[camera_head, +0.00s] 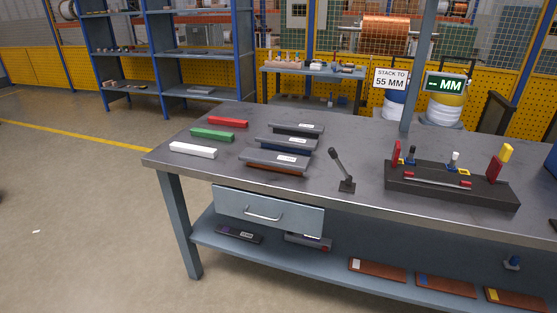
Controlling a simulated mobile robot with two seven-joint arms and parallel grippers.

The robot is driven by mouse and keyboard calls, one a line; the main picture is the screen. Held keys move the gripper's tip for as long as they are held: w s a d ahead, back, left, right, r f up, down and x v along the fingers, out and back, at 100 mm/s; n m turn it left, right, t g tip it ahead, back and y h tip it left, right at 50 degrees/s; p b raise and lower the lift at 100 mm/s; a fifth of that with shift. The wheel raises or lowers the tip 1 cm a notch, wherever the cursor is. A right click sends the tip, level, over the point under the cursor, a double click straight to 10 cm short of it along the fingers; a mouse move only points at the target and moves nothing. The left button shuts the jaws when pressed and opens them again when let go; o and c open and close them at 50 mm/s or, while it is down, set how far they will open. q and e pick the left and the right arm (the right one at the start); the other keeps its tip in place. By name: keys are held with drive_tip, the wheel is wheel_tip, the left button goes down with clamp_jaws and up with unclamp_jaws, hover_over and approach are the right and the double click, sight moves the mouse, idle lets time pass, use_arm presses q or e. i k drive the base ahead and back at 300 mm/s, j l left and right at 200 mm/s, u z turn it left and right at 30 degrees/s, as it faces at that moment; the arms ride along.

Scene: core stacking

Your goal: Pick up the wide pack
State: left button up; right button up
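Three dark grey packs with white labels lie in a column on the workbench (230,155). The back one (290,128) is grey, the middle one (275,143) has a dark blue lower edge, and the front one (262,159) has a brown lower edge. The front one looks slightly longer, but I cannot tell for certain which is the wide pack. Narrower red (228,122), green (212,134) and white (193,150) bars lie to their left. Neither of my grippers is in view.
A black lever (341,170) stands right of the packs. A black tool holder (450,186) occupies the bench's right side. A drawer (268,211) hangs under the front edge; the lower shelf (300,262) holds more packs. Signs read "STACK TO 55 MM" (390,78) and "– MM" (446,84).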

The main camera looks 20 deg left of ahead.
sight(280, 160)
drive_tip(key=i+u, duration=0.35)
drive_tip(key=i, duration=0.55)
